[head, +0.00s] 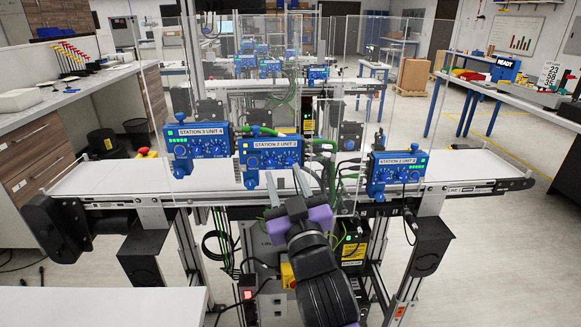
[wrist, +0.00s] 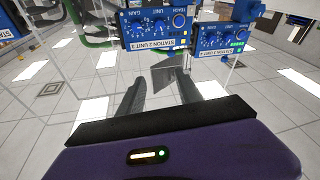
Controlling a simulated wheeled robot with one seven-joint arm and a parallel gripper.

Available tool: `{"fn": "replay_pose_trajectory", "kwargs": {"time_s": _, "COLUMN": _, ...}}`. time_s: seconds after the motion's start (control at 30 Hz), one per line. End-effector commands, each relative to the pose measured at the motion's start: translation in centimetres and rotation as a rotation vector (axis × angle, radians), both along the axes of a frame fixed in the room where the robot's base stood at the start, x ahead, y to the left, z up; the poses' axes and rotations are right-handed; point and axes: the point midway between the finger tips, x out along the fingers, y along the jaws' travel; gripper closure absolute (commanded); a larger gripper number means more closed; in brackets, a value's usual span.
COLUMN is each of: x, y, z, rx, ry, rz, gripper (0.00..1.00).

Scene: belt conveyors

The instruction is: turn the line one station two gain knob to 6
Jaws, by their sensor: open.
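Three blue control boxes stand along the front conveyor. The middle box (head: 270,160) has a label that seems to read station 2 unit 3. The right box (head: 397,173) also seems to read station 2, its unit number unclear. The left box (head: 195,147) reads station 3 unit 4. Each has small dials; I cannot read their settings. My gripper (head: 287,184) is open and empty, its two fingers apart just below and right of the middle box. In the wrist view the open gripper (wrist: 160,86) points toward a box marked gain (wrist: 155,26), with a gap between.
The front conveyor's white belt (head: 112,178) runs left to right behind my gripper. Clear panels (head: 344,100) and green cables (head: 325,160) stand around the boxes. A second conveyor (head: 350,82) is farther back. Another blue box (wrist: 222,40) shows in the wrist view.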

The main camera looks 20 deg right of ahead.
Motion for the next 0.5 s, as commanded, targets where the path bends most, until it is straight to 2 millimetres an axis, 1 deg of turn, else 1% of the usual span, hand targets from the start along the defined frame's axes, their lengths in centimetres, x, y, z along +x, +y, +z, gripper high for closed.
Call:
{"fn": "replay_pose_trajectory", "kwargs": {"time_s": 0.03, "x": 1.2, "y": -0.2, "z": 0.7, "rx": 0.015, "ry": 0.014, "rz": -0.021, "gripper": 0.59}}
{"fn": "replay_pose_trajectory", "kwargs": {"time_s": 0.07, "x": 1.9, "y": -0.5, "z": 0.8, "rx": 0.022, "ry": 0.029, "rz": -0.036, "gripper": 0.59}}
{"fn": "replay_pose_trajectory", "kwargs": {"time_s": 0.13, "x": 3.1, "y": -1.4, "z": 0.4, "rx": 0.034, "ry": 0.074, "rz": -0.074, "gripper": 0.59}}
{"fn": "replay_pose_trajectory", "kwargs": {"time_s": 0.17, "x": 3.6, "y": -2.0, "z": -0.2, "rx": 0.039, "ry": 0.103, "rz": -0.096, "gripper": 0.59}}
{"fn": "replay_pose_trajectory", "kwargs": {"time_s": 0.2, "x": 3.9, "y": -2.6, "z": -1.7, "rx": 0.036, "ry": 0.147, "rz": -0.119, "gripper": 0.59}}
{"fn": "replay_pose_trajectory", "kwargs": {"time_s": 0.23, "x": 3.9, "y": -2.9, "z": -2.7, "rx": 0.033, "ry": 0.175, "rz": -0.130, "gripper": 0.59}}
{"fn": "replay_pose_trajectory", "kwargs": {"time_s": 0.3, "x": 3.9, "y": -3.2, "z": -3.7, "rx": 0.032, "ry": 0.211, "rz": -0.146, "gripper": 0.59}}
{"fn": "replay_pose_trajectory", "kwargs": {"time_s": 0.4, "x": 4.2, "y": -3.5, "z": -4.1, "rx": 0.037, "ry": 0.230, "rz": -0.154, "gripper": 0.59}}
{"fn": "replay_pose_trajectory", "kwargs": {"time_s": 0.5, "x": 5.1, "y": -3.8, "z": -4.0, "rx": 0.040, "ry": 0.232, "rz": -0.154, "gripper": 0.59}}
